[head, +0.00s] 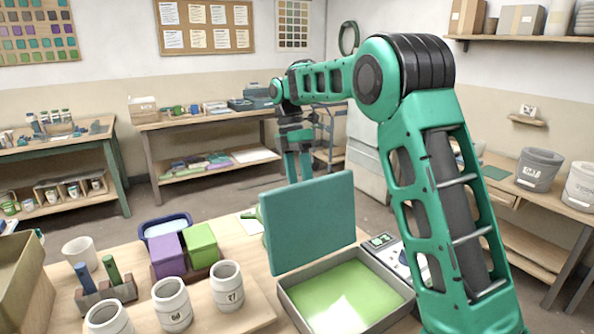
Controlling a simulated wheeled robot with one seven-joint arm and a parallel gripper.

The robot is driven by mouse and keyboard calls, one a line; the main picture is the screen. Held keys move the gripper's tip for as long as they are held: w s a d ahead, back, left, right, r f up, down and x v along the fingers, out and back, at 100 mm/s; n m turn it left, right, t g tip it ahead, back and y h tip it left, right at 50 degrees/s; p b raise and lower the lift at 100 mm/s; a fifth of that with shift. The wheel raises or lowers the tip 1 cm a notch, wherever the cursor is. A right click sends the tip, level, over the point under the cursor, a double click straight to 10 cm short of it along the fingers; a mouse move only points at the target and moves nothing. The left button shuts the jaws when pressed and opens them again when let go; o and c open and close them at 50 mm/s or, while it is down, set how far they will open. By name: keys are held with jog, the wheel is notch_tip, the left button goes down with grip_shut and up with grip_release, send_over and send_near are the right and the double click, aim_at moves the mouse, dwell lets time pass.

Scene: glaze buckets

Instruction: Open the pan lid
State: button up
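The pan (397,309) is a shallow grey-rimmed box on the wooden table, with green glaze inside. Its teal lid (310,222) stands raised, nearly upright, along the pan's back-left edge, so the inside is exposed. My gripper (292,172) points down just behind the lid, near its upper edge. Its lower end is hidden by the lid, so I cannot tell whether it touches the lid or whether its fingers are open or shut.
Purple (168,256) and green (202,245) blocks stand left of the lid, by a blue tub (166,227). Several white jars, one here (227,286), line the front. Shelves and benches stand along the walls.

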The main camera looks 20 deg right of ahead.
jog(key=v, duration=0.9)
jog(key=shift+w, duration=0.1)
jog(key=shift+c, duration=0.9)
jog(key=shift+r, duration=0.3)
jog(key=s+d+m, duration=0.1)
jog(key=s+m, duration=0.1)
jog(key=s+d+r+m, duration=0.1)
jog(key=s+d+m, duration=0.1)
jog(key=s, duration=0.1)
jog(key=s+d+r+m, duration=0.1)
jog(key=s+d+m, duration=0.1)
jog(key=s, duration=0.1)
jog(key=shift+d+r+t+y, duration=0.2)
jog(key=shift+t+y, duration=0.1)
jog(key=s+d+f+m+t, duration=0.1)
jog(key=s+d+f+m, duration=0.3)
jog(key=s, duration=0.7)
jog(key=s+d+f+m+t, duration=0.1)
jog(key=s+d+f+m, duration=0.3)
jog(key=s+f+m, duration=0.4)
jog(key=s+d+f+m+t, duration=0.1)
jog(key=s+d+f+m, duration=0.3)
jog(key=s+m, duration=0.5)
jog(key=s+f, duration=0.2)
jog(key=s, duration=0.5)
jog(key=shift+d+f, duration=0.35)
jog(key=shift+d, duration=0.05)
